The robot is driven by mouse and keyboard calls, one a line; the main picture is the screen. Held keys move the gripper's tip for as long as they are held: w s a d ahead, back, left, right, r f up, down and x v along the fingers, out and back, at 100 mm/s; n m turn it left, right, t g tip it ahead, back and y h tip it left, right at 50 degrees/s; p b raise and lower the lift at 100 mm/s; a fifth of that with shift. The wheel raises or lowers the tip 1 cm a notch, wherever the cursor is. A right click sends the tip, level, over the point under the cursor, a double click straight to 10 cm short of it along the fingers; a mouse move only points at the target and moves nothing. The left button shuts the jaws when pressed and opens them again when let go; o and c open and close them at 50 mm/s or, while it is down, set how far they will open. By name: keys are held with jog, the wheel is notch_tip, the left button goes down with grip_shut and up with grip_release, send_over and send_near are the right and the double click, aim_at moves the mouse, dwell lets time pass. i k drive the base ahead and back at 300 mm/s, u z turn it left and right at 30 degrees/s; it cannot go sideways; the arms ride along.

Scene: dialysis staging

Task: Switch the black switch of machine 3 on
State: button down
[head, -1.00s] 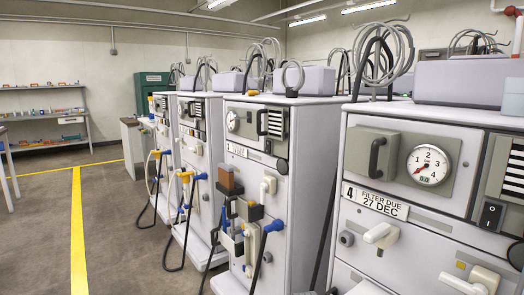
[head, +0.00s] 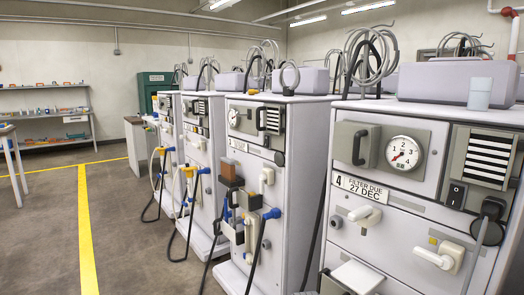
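Machine 3 (head: 295,190) is the light grey cabinet in the middle of the head view, left of machine 4. Its front is seen at a slant. It has a round gauge (head: 234,118), a black handle (head: 260,119) and a striped vent panel (head: 273,121) near the top. A small dark spot (head: 266,142) below the vent is where its black switch seems to be; its position cannot be read. A black round knob (head: 279,158) sits just below that, to the right. My gripper is not in view.
Machine 4 (head: 400,215), labelled "FILTER DUE 27 DEC", stands close at right with its own black switch (head: 456,194) and a projecting white shelf (head: 357,276). Open floor (head: 140,235) with a yellow line (head: 85,230) lies left.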

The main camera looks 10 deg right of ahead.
aim_at(266, 142)
jog(key=k, duration=1)
jog(key=u, duration=0.5)
jog(key=i, duration=2.05)
jog(key=z, duration=0.7)
